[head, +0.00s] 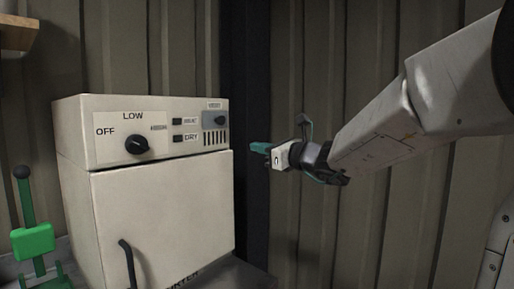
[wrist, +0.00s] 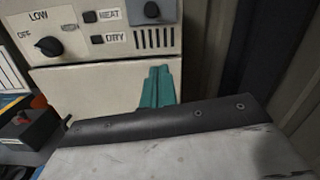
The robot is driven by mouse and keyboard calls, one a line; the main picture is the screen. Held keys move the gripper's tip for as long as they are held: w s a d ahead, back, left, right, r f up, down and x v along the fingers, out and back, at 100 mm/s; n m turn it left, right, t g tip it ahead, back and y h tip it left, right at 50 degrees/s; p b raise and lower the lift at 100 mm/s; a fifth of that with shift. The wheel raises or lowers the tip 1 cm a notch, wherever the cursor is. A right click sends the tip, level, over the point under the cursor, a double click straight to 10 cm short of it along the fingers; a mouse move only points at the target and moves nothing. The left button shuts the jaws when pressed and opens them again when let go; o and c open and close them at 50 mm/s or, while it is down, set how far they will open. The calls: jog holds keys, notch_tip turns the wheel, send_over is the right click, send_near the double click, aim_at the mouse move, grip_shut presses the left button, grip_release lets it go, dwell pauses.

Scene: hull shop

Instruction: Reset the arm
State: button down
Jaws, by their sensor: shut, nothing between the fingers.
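My gripper (head: 260,148) is at the end of my white arm, which reaches in from the right in the head view. Its teal fingers are shut and empty, in the air by the right side of a cream cabinet appliance. In the wrist view the teal fingers (wrist: 157,86) show in front of the upper part of the appliance's door (wrist: 100,92). I cannot tell the exact gap between the fingers and the appliance.
The appliance (head: 165,215) has a black knob (head: 137,145) by OFF and LOW, small switches and a dark door handle (head: 127,262). A green lever device (head: 33,241) stands at left. A wooden shelf (head: 18,36) is at upper left. Corrugated walls (head: 350,60) stand behind.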

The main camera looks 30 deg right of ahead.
dwell(0.3)
jog(key=s+a+f+n+g, duration=0.5)
jog(key=s+f+n+g, duration=0.1)
jog(key=s+f+n, duration=0.25)
jog(key=s+a+f+n+g, duration=0.5)
jog(key=s+f+n+g, duration=0.15)
jog(key=s+n, duration=0.2)
jog(key=s+d+f+n+g+h, duration=0.1)
jog(key=s+d+f+n+h, duration=0.1)
jog(key=s+n, duration=0.4)
jog(key=s+d+f+n+g+h, duration=0.2)
jog(key=s+n+h, duration=0.4)
jog(key=s, duration=0.5)
jog(key=shift+s+d+f, duration=0.4)
jog(key=shift+d+f, duration=0.1)
jog(key=shift+f, duration=0.8)
